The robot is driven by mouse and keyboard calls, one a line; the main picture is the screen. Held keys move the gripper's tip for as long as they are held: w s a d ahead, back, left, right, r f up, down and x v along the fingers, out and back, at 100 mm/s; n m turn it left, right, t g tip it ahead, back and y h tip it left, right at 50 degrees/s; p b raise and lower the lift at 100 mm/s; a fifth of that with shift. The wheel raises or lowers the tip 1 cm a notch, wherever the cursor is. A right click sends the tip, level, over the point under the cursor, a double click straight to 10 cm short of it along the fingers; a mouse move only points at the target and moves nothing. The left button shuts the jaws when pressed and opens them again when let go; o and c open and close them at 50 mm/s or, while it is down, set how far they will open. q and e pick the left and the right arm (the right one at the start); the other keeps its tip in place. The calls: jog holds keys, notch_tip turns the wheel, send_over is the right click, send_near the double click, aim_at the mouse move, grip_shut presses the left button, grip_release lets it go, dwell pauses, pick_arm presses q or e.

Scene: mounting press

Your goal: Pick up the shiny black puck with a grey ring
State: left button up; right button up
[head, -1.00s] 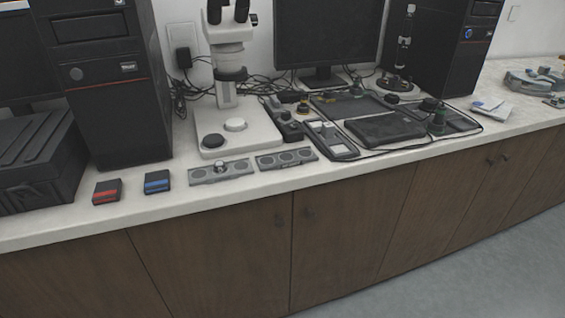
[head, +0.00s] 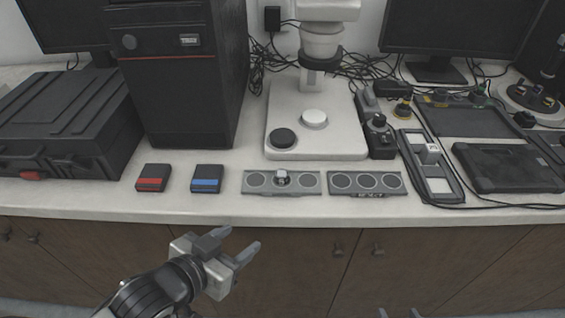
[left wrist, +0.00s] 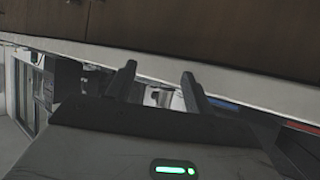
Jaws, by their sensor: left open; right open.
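A round black disc (head: 283,138) with a thin paler rim lies on the left front of the white microscope base; it looks like the shiny black puck with a grey ring, but the ring is too small to be sure. My left gripper (head: 238,243) is open and empty, in front of the counter edge, below and left of the disc. Its two fingers also show apart in the left wrist view (left wrist: 158,72). Only what look like the fingertips of my right gripper (head: 398,313) show at the bottom edge, apart.
A white disc (head: 314,119) lies beside the black one on the microscope base (head: 340,146). In front are a grey holder with a small silver-topped piece (head: 282,177), a second holder (head: 367,182), and red-striped (head: 153,178) and blue-striped (head: 207,179) boxes. A black case (head: 62,120) stands left.

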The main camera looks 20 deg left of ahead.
pick_arm(q)
notch_tip(320, 180, up, 10)
jog(key=t+h, duration=0.1)
jog(key=b, duration=0.1)
send_near(281, 174)
jog(key=shift+w+d+f+m, duration=0.15)
jog(key=shift+w+d, duration=0.15)
jog(key=shift+w, duration=0.25)
jog(key=shift+w+d+r+m, duration=0.15)
jog(key=shift+w+d, duration=0.15)
jog(key=shift+w, duration=0.3)
jog(key=shift+a+f+x, duration=0.1)
jog(key=shift+f+x, duration=0.05)
jog(key=shift+x, duration=0.9)
jog(key=shift+a+f+x, duration=0.1)
jog(key=shift+f+x, duration=0.05)
jog(key=shift+x, duration=0.9)
jog(key=shift+a+f+x, duration=0.1)
jog(key=shift+f+x, duration=0.05)
jog(key=shift+x, duration=0.95)
jog(key=shift+s, duration=0.15)
pick_arm(e)
jog(key=shift+s+f, duration=0.7)
pick_arm(q)
jog(key=c, duration=1.1)
pick_arm(e)
jog(key=shift+g, duration=0.3)
